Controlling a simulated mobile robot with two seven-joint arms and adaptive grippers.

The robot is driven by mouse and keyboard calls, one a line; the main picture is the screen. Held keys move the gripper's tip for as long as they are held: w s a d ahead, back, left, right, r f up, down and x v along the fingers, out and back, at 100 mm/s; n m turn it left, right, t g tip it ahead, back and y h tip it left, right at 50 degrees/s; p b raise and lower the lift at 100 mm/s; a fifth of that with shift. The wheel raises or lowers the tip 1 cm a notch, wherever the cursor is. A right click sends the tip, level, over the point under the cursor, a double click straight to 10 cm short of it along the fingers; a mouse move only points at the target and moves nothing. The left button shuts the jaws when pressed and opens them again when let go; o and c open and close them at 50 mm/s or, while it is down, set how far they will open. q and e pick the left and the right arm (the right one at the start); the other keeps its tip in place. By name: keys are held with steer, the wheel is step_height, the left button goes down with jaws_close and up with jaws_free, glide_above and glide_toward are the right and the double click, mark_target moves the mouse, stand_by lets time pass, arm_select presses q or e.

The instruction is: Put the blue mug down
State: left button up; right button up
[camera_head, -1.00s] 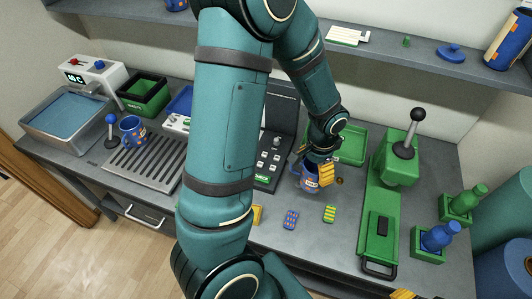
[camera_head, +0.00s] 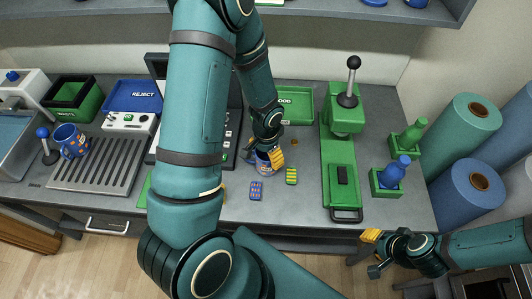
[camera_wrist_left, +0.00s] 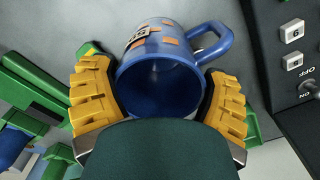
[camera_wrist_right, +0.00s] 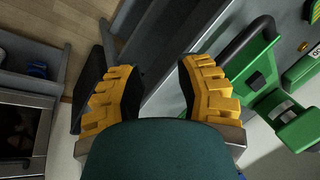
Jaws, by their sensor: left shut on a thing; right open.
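My left gripper (camera_head: 266,158) is shut on a blue mug with orange patches (camera_head: 264,167), over the middle of the grey worktop. In the left wrist view the yellow fingers (camera_wrist_left: 158,100) clasp the mug (camera_wrist_left: 160,75) from both sides, its opening facing the camera and its handle to the upper right. Whether the mug touches the worktop I cannot tell.
A green press (camera_head: 344,150) stands right of the held mug, with bottles in green holders (camera_head: 386,181) beyond. A green GOOD tray (camera_head: 298,100) lies behind it. Blue (camera_head: 256,190) and green-yellow (camera_head: 291,176) pads lie in front. A dark control panel (camera_head: 232,130) is at its left.

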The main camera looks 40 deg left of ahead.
arm_select(q)
steer(key=shift+f, duration=0.1)
steer(key=o, duration=1.1)
